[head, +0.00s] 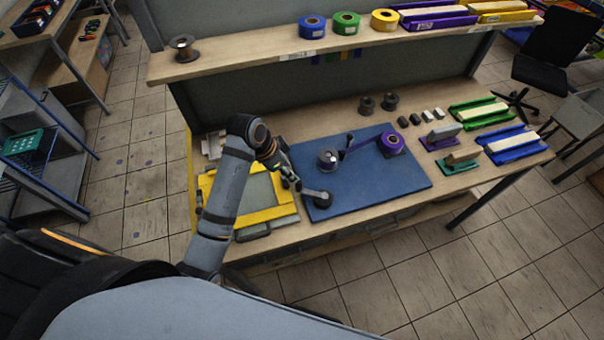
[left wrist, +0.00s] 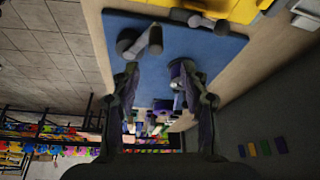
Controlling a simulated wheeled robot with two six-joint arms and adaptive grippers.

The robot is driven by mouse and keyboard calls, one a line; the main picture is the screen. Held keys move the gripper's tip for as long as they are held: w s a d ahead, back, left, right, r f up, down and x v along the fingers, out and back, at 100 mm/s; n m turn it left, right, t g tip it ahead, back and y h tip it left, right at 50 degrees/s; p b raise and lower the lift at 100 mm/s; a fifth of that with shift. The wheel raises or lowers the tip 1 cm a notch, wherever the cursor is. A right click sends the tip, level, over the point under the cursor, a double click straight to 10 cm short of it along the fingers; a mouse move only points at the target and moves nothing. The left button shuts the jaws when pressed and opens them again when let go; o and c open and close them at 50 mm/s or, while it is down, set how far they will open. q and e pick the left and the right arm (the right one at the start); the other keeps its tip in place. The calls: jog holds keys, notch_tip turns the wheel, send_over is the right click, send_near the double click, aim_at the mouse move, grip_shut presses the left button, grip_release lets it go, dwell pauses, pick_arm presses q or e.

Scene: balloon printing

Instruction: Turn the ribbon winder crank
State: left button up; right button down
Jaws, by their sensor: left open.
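The ribbon winder stands on a blue mat (head: 375,190) on the workbench. Its upright reel (head: 327,158) is dark with a pale top, and a thin arm leads toward a purple ribbon roll (head: 392,143). The crank (head: 322,199), a grey bar with a dark round end, is at the mat's front left; it also shows in the left wrist view (left wrist: 140,42). My left gripper (head: 291,179) is open beside the crank. In the left wrist view its two fingers (left wrist: 160,78) are spread, with the crank beyond their tips. Contact cannot be told. My right gripper is not in view.
A yellow screen frame (head: 285,211) lies left of the mat. A raised shelf (head: 240,60) with ribbon rolls runs along the back. The mat's front right is clear.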

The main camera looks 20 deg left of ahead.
aim_at(299, 183)
pick_arm(q)
jog(key=f, duration=0.1)
jog(key=d+f+p, duration=0.1)
jog(key=s+f, duration=0.1)
jog(key=shift+d+f, duration=0.3)
jog(key=shift+f, duration=0.05)
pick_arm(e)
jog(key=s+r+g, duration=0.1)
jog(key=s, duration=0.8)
pick_arm(q)
jog(key=shift+w+d+f+p, duration=0.25)
jog(key=shift+w+f+p, duration=0.1)
jog(key=shift+w+f, duration=0.5)
jog(key=x, duration=0.3)
jog(key=shift+w+a+f, duration=0.1)
jog(key=shift+w+f, duration=0.25)
jog(key=shift+s, duration=0.3)
jog(key=shift+c, duration=3.1)
grip_shut()
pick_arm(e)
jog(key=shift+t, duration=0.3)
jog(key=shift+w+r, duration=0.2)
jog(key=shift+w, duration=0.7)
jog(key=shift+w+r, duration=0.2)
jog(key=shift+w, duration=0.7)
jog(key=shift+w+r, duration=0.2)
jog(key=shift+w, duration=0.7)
